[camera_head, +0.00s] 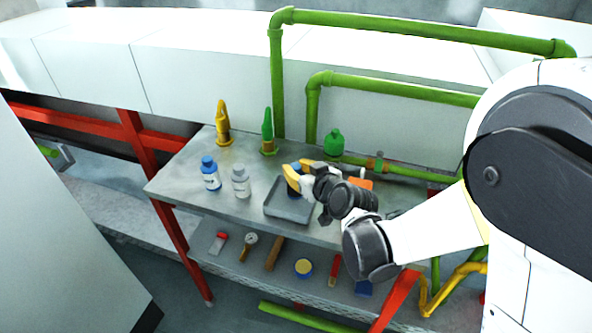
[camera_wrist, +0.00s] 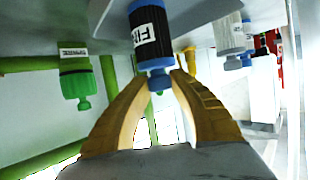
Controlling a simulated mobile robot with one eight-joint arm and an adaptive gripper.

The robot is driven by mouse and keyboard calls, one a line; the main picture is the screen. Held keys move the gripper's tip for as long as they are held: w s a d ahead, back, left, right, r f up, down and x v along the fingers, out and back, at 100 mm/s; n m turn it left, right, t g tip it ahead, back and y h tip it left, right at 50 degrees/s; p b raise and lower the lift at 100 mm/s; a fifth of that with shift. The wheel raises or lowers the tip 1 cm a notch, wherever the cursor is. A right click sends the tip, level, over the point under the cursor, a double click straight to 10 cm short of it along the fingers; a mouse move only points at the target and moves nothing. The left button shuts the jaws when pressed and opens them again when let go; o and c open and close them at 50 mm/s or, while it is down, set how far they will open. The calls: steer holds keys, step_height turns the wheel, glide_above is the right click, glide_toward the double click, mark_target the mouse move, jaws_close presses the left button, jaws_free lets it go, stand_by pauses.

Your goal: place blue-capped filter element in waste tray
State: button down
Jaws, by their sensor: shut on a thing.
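My gripper (camera_head: 291,174) has yellow fingers and reaches over the grey waste tray (camera_head: 289,213) on the upper shelf. In the wrist view, where the scene appears upside down, the fingertips (camera_wrist: 158,76) are closed on the small blue knob of the blue-capped filter element (camera_wrist: 150,32). The element has a blue and dark body and a white label partly reading "FI". In the head view only a dark part of it (camera_head: 293,188) shows below the fingers. It is upright in or just above the tray; whether it touches the tray floor cannot be told.
A blue-capped white bottle (camera_head: 210,175) and a grey bottle (camera_head: 240,182) stand left of the tray. Yellow (camera_head: 223,125) and green (camera_head: 267,133) fittings, a green bottle (camera_head: 333,143) and green pipes stand behind. An orange item (camera_head: 361,183) is at right. Tools lie on the lower shelf (camera_head: 235,262).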

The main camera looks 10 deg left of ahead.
steer(key=shift+f, duration=0.15)
steer(key=c, duration=1.2)
jaws_free()
steer(key=shift+c, duration=0.2)
steer(key=shift+r, duration=0.3)
steer(key=s+d+r+m+g+h+p, duration=0.1)
steer(key=s+d+r+m+h, duration=0.1)
steer(key=s+d, duration=0.6)
steer(key=s+d+r+m+g+h+p, duration=0.1)
steer(key=s+d+r+m+h, duration=0.2)
steer(key=s+d, duration=0.4)
steer(key=s+d+r+m+g+h+p, duration=0.1)
steer(key=s+d+r+m+h, duration=0.2)
steer(key=s+d, duration=0.5)
steer(key=d+r+h, duration=0.1)
steer(key=d, duration=0.9)
steer(key=shift+s+d+r, duration=0.3)
steer(key=shift+d, duration=0.1)
